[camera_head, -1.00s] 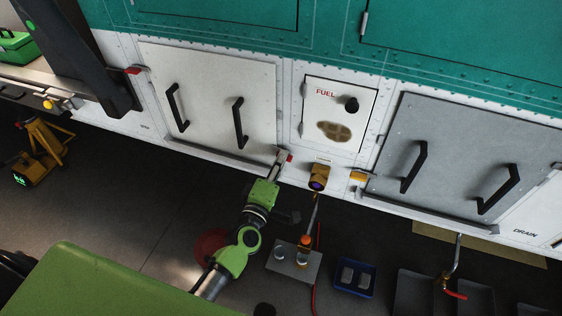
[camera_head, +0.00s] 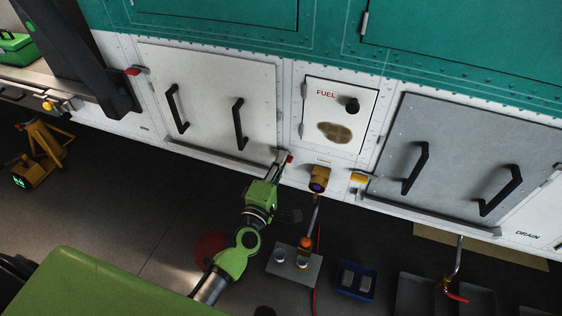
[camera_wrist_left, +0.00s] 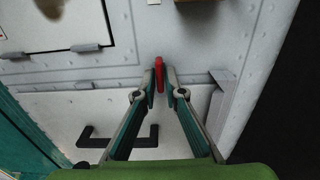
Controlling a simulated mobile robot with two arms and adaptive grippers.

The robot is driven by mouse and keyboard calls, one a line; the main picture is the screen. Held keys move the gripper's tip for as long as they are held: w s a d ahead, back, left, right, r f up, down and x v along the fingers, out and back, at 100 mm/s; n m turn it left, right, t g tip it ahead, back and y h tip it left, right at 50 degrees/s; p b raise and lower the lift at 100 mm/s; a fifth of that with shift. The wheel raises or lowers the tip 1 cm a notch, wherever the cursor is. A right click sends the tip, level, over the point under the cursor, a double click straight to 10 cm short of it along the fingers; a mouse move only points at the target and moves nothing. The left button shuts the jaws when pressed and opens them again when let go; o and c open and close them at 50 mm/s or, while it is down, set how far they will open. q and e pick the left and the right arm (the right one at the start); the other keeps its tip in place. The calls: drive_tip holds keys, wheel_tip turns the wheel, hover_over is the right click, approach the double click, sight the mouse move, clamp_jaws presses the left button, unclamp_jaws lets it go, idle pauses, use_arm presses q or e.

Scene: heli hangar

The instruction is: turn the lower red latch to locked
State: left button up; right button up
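The lower red latch (camera_head: 290,159) is at the lower right corner of the white panel (camera_head: 206,95) with two black handles. My left gripper (camera_head: 281,160) is at this latch and partly covers it in the head view. In the left wrist view the latch (camera_wrist_left: 159,74) stands upright as a thin red piece between the fingertips of my left gripper (camera_wrist_left: 161,84). The fingers are drawn close together around it; any gap is very small. Another red latch (camera_head: 132,71) shows at the panel's upper left edge. My right gripper is not in view.
A fuel door (camera_head: 338,112) and a brass fitting (camera_head: 319,178) are right of the latch. A grey panel (camera_head: 455,160) is farther right. A metal plate (camera_head: 294,263) and blue tray (camera_head: 355,280) lie below.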

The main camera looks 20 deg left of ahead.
use_arm(q)
drive_tip(key=shift+o, duration=0.6)
drive_tip(key=s, duration=1.2)
drive_tip(key=shift+a, duration=0.2)
drive_tip(key=s+f+m+g, duration=0.3)
drive_tip(key=s+f+m, duration=0.1)
drive_tip(key=f, duration=0.7)
drive_tip(key=s+f+m+g+h, duration=0.1)
drive_tip(key=s+f+m+g, duration=0.25)
drive_tip(key=f, duration=0.75)
drive_tip(key=s+f+m+g, duration=0.2)
drive_tip(key=s+f+m, duration=0.25)
drive_tip(key=f, duration=0.75)
drive_tip(key=s+a+f+m+g, duration=0.1)
drive_tip(key=s+f+m+g, duration=0.1)
drive_tip(key=s+f, duration=0.3)
drive_tip(key=s+a+f+m+g+y, duration=0.1)
drive_tip(key=s+f, duration=0.4)
drive_tip(key=s, duration=0.7)
drive_tip(key=s+a+f+m+g, duration=0.3)
drive_tip(key=s+f+m+g, duration=0.2)
drive_tip(key=s, duration=0.4)
drive_tip(key=shift+s+a+f+y, duration=0.25)
drive_tip(key=shift+s+y, duration=0.05)
drive_tip(key=shift+s, duration=0.05)
drive_tip(key=shift+g, duration=0.25)
